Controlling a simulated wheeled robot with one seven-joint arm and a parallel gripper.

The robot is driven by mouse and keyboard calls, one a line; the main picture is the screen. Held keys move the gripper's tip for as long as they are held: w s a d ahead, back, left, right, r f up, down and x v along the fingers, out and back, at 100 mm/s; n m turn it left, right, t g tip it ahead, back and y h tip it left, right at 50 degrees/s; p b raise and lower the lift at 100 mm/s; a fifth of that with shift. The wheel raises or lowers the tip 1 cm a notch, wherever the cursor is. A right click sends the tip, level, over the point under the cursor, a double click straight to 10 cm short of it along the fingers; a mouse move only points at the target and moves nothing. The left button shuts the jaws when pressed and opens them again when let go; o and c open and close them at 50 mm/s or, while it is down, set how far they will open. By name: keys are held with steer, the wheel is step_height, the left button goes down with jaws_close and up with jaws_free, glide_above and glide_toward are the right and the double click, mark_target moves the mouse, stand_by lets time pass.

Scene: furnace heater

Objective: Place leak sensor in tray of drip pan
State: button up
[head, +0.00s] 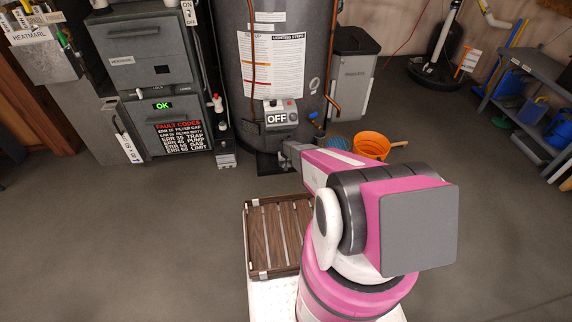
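My gripper (288,152) is in the head view, reaching forward to the foot of the water heater. My pink arm hides most of it, so I cannot tell whether it is open, shut or holding something. The grey water heater (226,75) stands upright at the back centre. A dark pan-like base (268,164), perhaps the drip pan, shows at its foot, just left of my gripper. My arm hides the area to its right. I cannot make out the leak sensor.
The furnace (155,85) stands left of the heater, with a small grey box (226,160) by its foot. A slatted wooden tray (272,236) lies in front. Shelving (540,85) stands far right.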

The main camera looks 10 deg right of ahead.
steer(key=shift+w+f, duration=0.2)
steer(key=shift+f, duration=0.15)
steer(key=o, duration=1)
steer(key=shift+c, duration=0.2)
steer(key=shift+r, duration=0.1)
steer(key=r, duration=0.5)
steer(key=s+r, duration=0.1)
steer(key=r, duration=0.1)
steer(key=shift+s+r, duration=0.1)
steer(key=shift+r, duration=0.25)
steer(key=shift+s, duration=0.1)
